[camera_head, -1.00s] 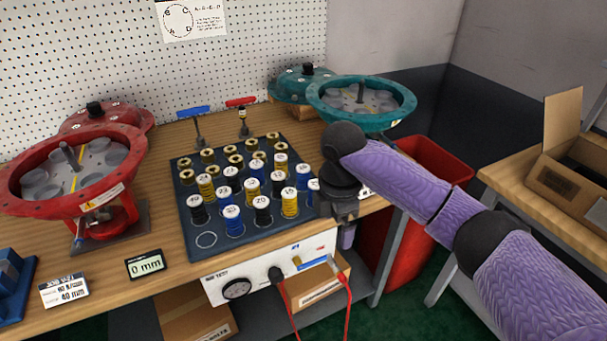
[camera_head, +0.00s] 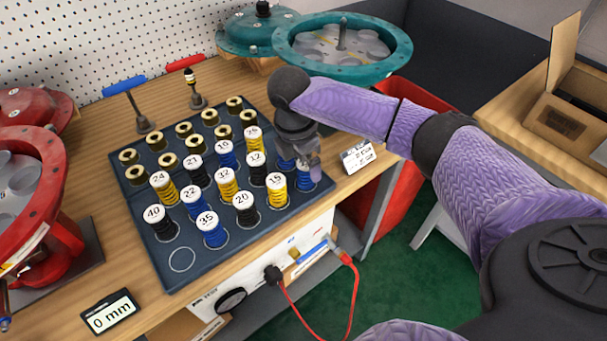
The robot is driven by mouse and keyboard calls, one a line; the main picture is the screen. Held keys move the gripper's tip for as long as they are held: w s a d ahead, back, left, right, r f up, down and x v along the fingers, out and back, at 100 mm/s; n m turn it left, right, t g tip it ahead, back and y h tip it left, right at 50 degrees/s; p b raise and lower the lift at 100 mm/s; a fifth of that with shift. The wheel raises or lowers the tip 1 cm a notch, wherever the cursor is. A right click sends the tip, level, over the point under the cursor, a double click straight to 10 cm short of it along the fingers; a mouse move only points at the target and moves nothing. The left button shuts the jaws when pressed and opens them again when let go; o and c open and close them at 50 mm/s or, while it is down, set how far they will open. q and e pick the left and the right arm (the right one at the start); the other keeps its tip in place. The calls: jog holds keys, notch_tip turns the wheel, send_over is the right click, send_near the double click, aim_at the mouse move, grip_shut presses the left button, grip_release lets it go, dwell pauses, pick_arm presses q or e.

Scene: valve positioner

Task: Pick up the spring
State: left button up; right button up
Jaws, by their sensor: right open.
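Springs stand upright in rows on a dark blue tray (camera_head: 182,260), with white numbered caps and blue, black or yellow coils. A blue spring marked 35 (camera_head: 210,229), a black spring marked 40 (camera_head: 159,221) and a yellow spring marked 15 (camera_head: 276,189) stand in the front rows. My left gripper is not in view.
A teal actuator housing (camera_head: 290,45) stands behind my right arm. A red housing (camera_head: 45,150) stands at the left. Blue-handled (camera_head: 123,85) and red-handled (camera_head: 185,62) tools stand behind the tray. A 0 mm display (camera_head: 110,311) sits at the front. One front tray slot (camera_head: 182,259) is empty.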

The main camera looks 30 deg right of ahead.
aim_at(306, 163)
jog(key=f, duration=0.1)
jog(key=f+b, duration=0.1)
jog(key=f, duration=0.1)
jog(key=shift+s+d+f, duration=0.15)
jog(key=shift+d+f, duration=0.15)
jog(key=shift+f, duration=0.05)
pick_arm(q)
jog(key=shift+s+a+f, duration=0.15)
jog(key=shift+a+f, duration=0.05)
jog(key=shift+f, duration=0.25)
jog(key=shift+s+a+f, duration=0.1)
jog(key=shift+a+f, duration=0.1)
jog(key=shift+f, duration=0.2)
pick_arm(e)
jog(key=shift+r, duration=0.15)
